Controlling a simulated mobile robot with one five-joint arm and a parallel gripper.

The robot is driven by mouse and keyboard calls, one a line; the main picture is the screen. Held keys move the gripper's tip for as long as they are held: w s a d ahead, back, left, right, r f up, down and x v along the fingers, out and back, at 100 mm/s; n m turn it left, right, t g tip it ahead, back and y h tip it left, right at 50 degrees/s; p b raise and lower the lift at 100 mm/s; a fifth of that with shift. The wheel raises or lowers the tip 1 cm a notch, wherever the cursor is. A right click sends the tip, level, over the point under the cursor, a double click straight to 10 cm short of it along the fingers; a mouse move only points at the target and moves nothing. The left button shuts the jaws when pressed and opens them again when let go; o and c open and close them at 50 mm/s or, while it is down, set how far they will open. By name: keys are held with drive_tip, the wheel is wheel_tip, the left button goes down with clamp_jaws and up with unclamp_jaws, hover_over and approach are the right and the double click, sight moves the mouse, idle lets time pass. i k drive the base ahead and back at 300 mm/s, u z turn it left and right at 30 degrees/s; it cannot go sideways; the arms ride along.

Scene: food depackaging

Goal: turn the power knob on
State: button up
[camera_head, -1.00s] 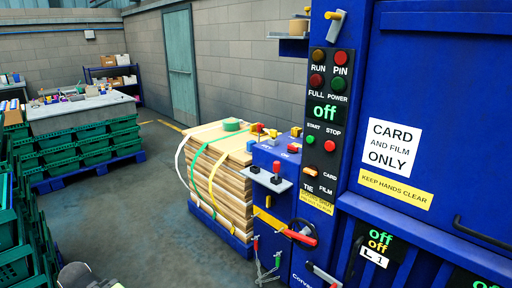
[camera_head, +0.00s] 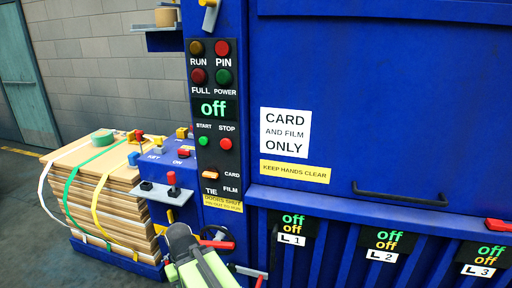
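The blue baler's control panel (camera_head: 216,120) stands left of centre. It has RUN, PIN, FULL and POWER lamps; the green POWER lamp (camera_head: 224,76) looks dim. Below are a green START button (camera_head: 203,141), a red STOP button (camera_head: 226,144) and an orange CARD/FILM selector (camera_head: 210,174). A blue side box (camera_head: 177,188) left of the panel carries small red and yellow controls, with KEY and ON labels. I cannot tell which control is the power knob. My grey and lime-green arm shows at the bottom, below the panel; no gripper fingers can be made out.
A strapped cardboard bale (camera_head: 88,190) stands left of the side box. A small shelf with a black and a red-topped lever (camera_head: 171,186) juts from the box. A red handle (camera_head: 217,244) sticks out behind my arm. Blue doors (camera_head: 400,110) fill the right.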

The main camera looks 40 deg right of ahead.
sight(183, 154)
drive_tip(key=z, duration=0.15)
drive_tip(key=i, duration=0.4)
drive_tip(key=z, duration=0.35)
drive_tip(key=k, duration=0.45)
drive_tip(key=u, duration=0.3)
drive_tip(key=i, duration=0.45)
drive_tip(key=u, duration=0.45)
drive_tip(key=i, duration=1.8)
drive_tip(key=u, duration=0.45)
